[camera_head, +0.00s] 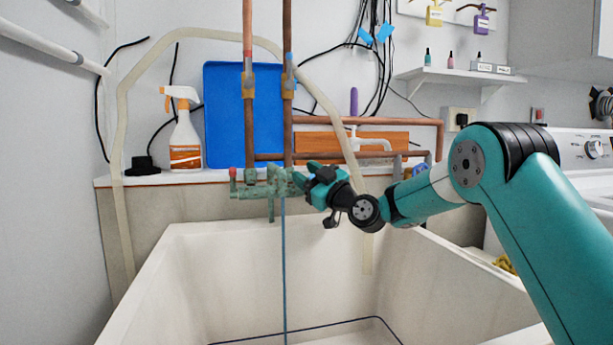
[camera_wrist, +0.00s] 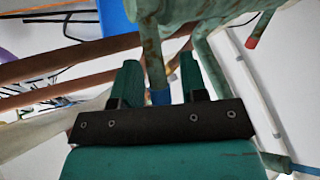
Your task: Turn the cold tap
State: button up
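A green, weathered tap fitting (camera_head: 265,187) is mounted at the back edge of the white sink. Its red-tipped hot handle (camera_head: 233,176) is at the left end; a red tip also shows in the wrist view (camera_wrist: 252,40).
Copper pipes (camera_head: 287,120) rise behind the fitting. A thin blue hose (camera_head: 284,270) hangs into the sink (camera_head: 190,265). A pale hose (camera_head: 121,150) arches over the back. A spray bottle (camera_head: 185,130) and blue board (camera_head: 225,115) stand on the left of the ledge.

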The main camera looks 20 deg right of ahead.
jog(key=b+v, duration=0.2)
jog(key=v, duration=0.5)
jog(key=shift+s+d+b, duration=0.15)
jog(key=shift+s+b, duration=0.05)
jog(key=shift+b, duration=0.2)
jog(key=shift+f, duration=0.1)
